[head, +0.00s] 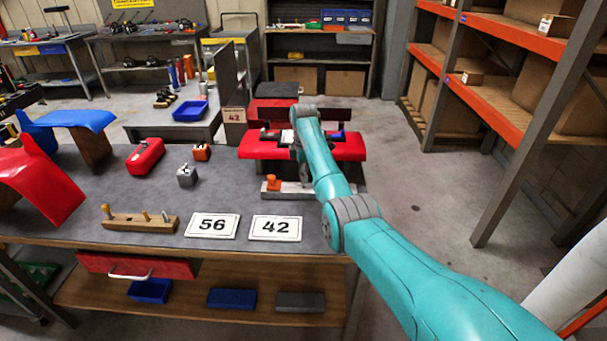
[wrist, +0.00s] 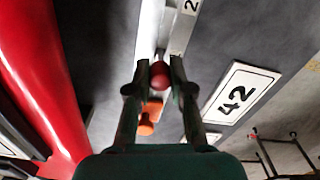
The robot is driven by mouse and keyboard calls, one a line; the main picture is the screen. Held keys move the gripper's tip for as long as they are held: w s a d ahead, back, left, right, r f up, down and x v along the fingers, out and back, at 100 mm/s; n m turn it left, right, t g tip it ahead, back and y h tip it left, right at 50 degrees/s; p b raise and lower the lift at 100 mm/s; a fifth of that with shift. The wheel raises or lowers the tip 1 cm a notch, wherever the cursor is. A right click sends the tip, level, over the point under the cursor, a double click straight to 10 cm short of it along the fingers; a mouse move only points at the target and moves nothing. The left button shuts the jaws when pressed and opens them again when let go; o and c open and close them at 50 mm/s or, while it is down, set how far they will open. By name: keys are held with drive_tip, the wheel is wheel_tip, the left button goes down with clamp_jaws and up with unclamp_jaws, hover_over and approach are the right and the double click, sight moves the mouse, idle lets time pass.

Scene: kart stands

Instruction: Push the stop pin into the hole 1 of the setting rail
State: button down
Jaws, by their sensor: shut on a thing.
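The stop pin (wrist: 160,77) shows as a round red knob between the two fingers of my gripper (wrist: 160,67) in the wrist view, and my gripper is shut on it. The setting rail (wrist: 151,35) is a pale metal bar running under the fingertips, with a mark "2" near the top edge. Hole 1 is hidden by the gripper and pin, and I cannot tell whether the pin's tip is in it. In the head view the rail (head: 297,196) lies near the bench's right end. An orange piece (head: 273,183) sits on its left part, and my arm covers much of the gripper.
A red bodywork piece (head: 348,148) stands right behind the rail. Number cards 56 (head: 212,225) and 42 (head: 275,228) lie in front. A wooden block with pegs (head: 140,223), a red box (head: 146,156) and small blocks stand to the left.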

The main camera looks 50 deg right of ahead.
drive_tip(key=shift+f, duration=0.3)
drive_tip(key=c, duration=1)
unclamp_jaws()
drive_tip(key=shift+o, duration=0.2)
wheel_tip(320, 180, up, 12)
